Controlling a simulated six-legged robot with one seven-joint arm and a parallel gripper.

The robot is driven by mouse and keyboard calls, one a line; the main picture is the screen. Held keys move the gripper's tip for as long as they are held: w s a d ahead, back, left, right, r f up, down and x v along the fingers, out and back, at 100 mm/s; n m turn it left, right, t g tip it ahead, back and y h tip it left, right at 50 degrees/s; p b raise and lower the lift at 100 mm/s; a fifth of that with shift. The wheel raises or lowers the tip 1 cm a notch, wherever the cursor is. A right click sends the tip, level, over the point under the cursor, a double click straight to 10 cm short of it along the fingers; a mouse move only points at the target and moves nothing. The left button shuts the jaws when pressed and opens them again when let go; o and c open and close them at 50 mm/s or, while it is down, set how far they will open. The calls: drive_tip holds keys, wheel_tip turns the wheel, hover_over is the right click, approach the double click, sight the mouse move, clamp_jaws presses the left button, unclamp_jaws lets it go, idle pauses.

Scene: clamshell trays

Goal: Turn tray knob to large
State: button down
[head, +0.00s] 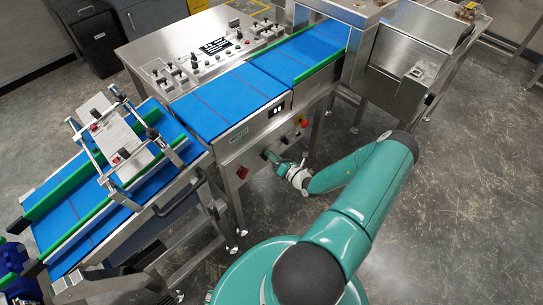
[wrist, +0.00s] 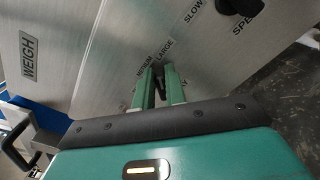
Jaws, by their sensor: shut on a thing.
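My gripper (head: 277,160) is at the front panel of the steel conveyor machine in the head view. In the wrist view its two green fingers (wrist: 160,78) are closed around the tray knob (wrist: 158,72), a small dark piece mostly hidden between them. The labels MEDIUM and LARGE (wrist: 165,47) show on the panel just beyond the fingertips. Another label below is partly covered by the fingers. I cannot tell which label the knob points at. In the head view the knob is too small to make out behind the gripper.
A red switch (head: 242,172) and a red button (head: 304,122) flank my gripper. Blue belts (head: 215,105) run above the panel. Open floor lies right.

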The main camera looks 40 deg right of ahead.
drive_tip(key=shift+m, duration=0.4)
drive_tip(key=shift+w, duration=0.1)
drive_tip(key=c, duration=1.4)
unclamp_jaws()
drive_tip(key=shift+c, duration=0.2)
drive_tip(key=s, duration=1.4)
drive_tip(key=shift+d, duration=0.25)
drive_tip(key=shift+w, duration=0.1)
